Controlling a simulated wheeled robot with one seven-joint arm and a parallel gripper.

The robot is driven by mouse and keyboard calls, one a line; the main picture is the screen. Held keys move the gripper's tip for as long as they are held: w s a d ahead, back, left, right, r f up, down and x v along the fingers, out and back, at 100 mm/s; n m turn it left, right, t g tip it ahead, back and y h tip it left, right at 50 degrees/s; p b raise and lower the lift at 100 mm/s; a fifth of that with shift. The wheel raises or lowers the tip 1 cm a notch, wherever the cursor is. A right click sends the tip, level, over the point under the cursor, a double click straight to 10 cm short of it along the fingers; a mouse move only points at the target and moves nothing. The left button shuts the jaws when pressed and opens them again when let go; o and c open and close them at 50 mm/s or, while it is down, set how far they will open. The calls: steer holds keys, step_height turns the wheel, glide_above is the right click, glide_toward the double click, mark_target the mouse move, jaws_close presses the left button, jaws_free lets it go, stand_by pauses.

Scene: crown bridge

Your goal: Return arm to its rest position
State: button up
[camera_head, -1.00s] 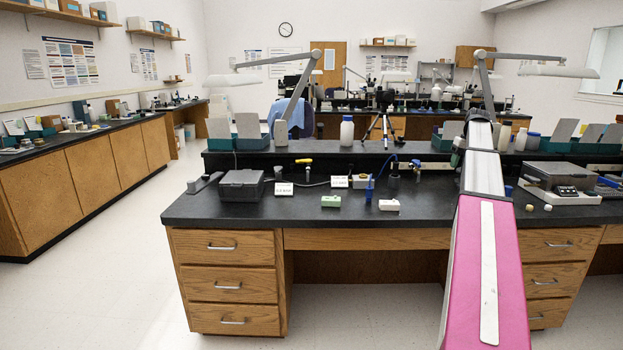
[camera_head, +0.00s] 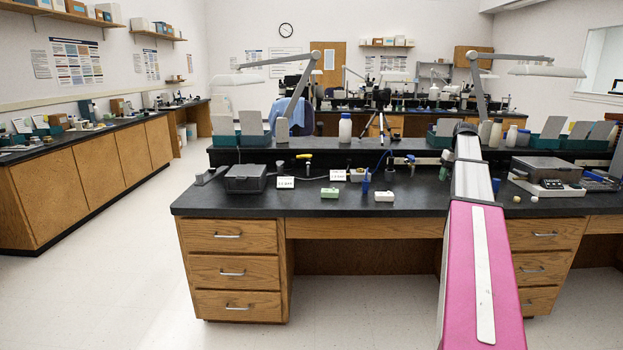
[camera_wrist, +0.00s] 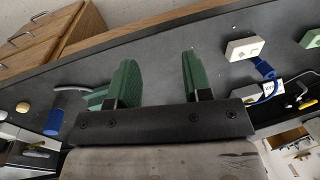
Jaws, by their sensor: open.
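My arm (camera_head: 482,245), a pink link with a silver-grey forearm, reaches from the lower right of the head view over the black lab bench (camera_head: 310,204). In the wrist view, my gripper (camera_wrist: 155,82) has two green fingers standing well apart, with only dark bench surface seen between them. It holds nothing. A white box (camera_wrist: 243,48) and a blue item (camera_wrist: 263,68) lie to the right of the fingers. A blue cylinder (camera_wrist: 55,120) is to their left. In the head view the forearm's far end hides part of the bench and raised shelf.
On the bench are a dark grey case (camera_head: 246,179), a green box (camera_head: 330,192), a white box (camera_head: 385,196) and a scale-like device (camera_head: 553,187). A white bottle (camera_head: 345,128) and lamps stand on the raised shelf. The floor (camera_head: 110,240) to the left is clear.

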steer(key=s+a+f, duration=0.5)
steer(key=a+f, duration=0.5)
steer(key=f, duration=0.1)
steer(key=s+a+f, duration=0.5)
steer(key=a+f, duration=0.4)
steer(key=f, duration=0.2)
steer(key=s+a+f+h, duration=0.1)
steer(key=s+a+f, duration=0.5)
steer(key=s, duration=0.3)
steer(key=s+a+f+h, duration=0.1)
steer(key=s+a+f, duration=0.6)
steer(key=s+a, duration=0.1)
steer(key=shift+s+a+n, duration=0.3)
steer(key=shift+s+a, duration=0.05)
steer(key=shift+s, duration=0.25)
